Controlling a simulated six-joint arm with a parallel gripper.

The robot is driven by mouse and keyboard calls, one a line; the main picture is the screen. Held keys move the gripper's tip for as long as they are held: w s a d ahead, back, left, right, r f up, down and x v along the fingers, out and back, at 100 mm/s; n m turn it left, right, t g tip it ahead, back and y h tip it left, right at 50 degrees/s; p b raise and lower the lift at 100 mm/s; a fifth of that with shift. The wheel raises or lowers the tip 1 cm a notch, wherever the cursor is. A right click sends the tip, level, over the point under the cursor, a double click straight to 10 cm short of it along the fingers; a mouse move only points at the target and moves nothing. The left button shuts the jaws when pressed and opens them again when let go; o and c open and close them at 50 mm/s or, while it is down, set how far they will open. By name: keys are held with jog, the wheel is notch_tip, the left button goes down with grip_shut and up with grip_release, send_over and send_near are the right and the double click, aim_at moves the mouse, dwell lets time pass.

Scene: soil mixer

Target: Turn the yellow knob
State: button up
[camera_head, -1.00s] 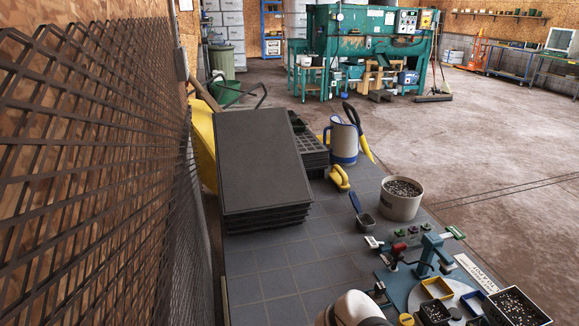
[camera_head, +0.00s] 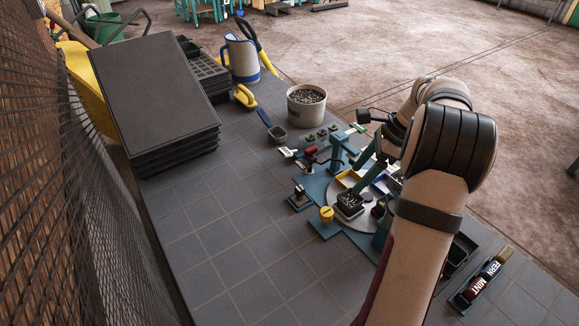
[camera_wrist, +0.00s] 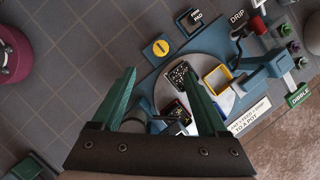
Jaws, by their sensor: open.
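The yellow knob (camera_head: 326,213) stands on a small blue-teal base at the front left of the mixer station in the head view. In the wrist view it is a yellow disc with a dark slot (camera_wrist: 161,47), seen from above. My gripper (camera_wrist: 157,72) is open and empty, its two teal fingers apart. In the wrist view the knob appears just beyond the fingertips, between them. In the head view my gripper (camera_head: 368,168) is above the round grey plate (camera_head: 350,212), to the right of the knob and not touching it. My arm hides part of the station.
Small pots, one black with soil (camera_head: 349,203) and one with a yellow rim (camera_wrist: 217,79), sit on the plate. A lever with a red knob (camera_head: 310,151) stands behind. A soil bucket (camera_head: 306,105) and stacked black trays (camera_head: 155,90) are farther back. Tiles at front left are clear.

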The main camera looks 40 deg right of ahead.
aim_at(328, 211)
jog(key=x, duration=1.5)
jog(key=shift+f, duration=0.4)
jog(key=shift+d, duration=0.1)
grip_shut()
